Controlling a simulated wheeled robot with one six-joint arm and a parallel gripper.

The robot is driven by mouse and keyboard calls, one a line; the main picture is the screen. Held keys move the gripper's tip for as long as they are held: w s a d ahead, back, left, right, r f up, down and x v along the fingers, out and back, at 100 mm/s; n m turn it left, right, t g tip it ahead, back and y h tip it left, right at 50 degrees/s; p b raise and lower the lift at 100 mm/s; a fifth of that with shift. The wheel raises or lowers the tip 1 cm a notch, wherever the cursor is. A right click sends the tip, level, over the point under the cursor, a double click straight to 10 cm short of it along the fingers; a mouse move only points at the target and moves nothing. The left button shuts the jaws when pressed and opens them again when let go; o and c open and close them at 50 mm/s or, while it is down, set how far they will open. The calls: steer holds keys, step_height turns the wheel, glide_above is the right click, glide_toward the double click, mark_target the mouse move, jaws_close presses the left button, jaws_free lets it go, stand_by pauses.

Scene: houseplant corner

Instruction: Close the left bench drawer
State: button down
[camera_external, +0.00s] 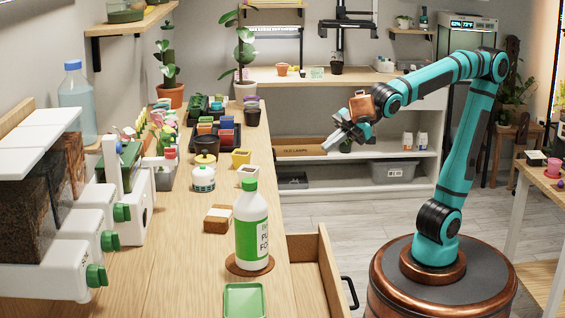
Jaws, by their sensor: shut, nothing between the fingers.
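A wooden bench drawer (322,262) stands pulled out from the right side of the long bench (167,240), at the bottom middle of the external view. Its black handle (350,292) is on the outer face. The inside that shows looks empty, and its near part is cut off by the picture's lower edge. My gripper (335,142) is shut and empty. It is raised in the air beyond the drawer, well apart from it, pointing left and down towards the bench. No other drawer can be made out clearly.
A white bottle with a green label (251,232) stands on the bench beside the open drawer, with a green tray (245,299) nearby. Pots and seed trays line the bench further back. A white shelf unit (345,183) stands behind. The floor (345,217) beyond the drawer is clear.

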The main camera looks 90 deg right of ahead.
steer(key=s+a+f+n+g, duration=0.25)
steer(key=a+f, duration=0.35)
steer(key=a, duration=0.6)
steer(key=s+a+f+n+g, duration=0.1)
steer(key=s+a+f+n, duration=0.25)
steer(key=a+f, duration=0.6)
steer(key=s+a+f+n+g, duration=0.2)
steer(key=s+a+f+n, duration=0.1)
steer(key=a, duration=1.2)
steer(key=w+a+f, duration=0.4)
steer(key=w+f, duration=0.4)
steer(key=shift+w+h, duration=0.15)
steer(key=shift+h, duration=0.15)
steer(key=shift+f, duration=0.1)
steer(key=w, duration=0.9)
steer(key=shift+w, duration=0.4)
steer(key=shift+s, duration=0.1)
